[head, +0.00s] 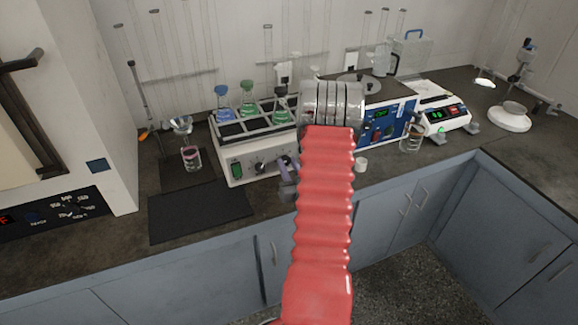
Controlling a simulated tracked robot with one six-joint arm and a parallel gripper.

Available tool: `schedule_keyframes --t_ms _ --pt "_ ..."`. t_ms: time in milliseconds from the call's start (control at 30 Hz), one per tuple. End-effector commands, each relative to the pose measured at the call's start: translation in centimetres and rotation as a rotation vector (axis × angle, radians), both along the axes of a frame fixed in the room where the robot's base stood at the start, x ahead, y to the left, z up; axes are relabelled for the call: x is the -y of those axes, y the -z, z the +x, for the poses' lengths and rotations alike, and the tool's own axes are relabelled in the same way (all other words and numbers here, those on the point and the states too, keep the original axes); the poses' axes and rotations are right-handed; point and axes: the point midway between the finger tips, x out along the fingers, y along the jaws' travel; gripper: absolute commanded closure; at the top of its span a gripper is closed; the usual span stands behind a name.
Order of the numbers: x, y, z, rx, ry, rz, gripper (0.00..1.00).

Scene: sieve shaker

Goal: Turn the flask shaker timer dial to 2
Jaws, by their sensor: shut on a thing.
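The flask shaker (231,152) is a cream box on the bench, left of my red arm. Its dark top tray holds several flasks with blue and green liquid. Its front panel carries a green-lit switch (237,170) and a dark knob (260,167). My gripper (285,164) is at the right part of this panel, shut on a dial there, which its jaws mostly hide. I take this to be the timer dial; its markings and pointer cannot be read. My arm covers the shaker's right end.
A beaker (191,158) and a black mat (199,210) are left. A small white cup (361,164) and a glass beaker (411,137) stand right.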

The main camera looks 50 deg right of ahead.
Motion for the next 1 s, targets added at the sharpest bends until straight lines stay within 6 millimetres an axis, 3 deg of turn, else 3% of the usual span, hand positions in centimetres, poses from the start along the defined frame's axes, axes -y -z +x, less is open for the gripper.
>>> schedule_keyframes --t_ms 133,567,1000 --pt "0.06 0.01 -0.07 0.000 0.002 0.000 0.96" --pt "0.01 -0.01 -0.03 0.029 0.024 0.049 0.96" --pt "-0.16 -0.13 0.11 0.174 0.130 0.296 0.96"
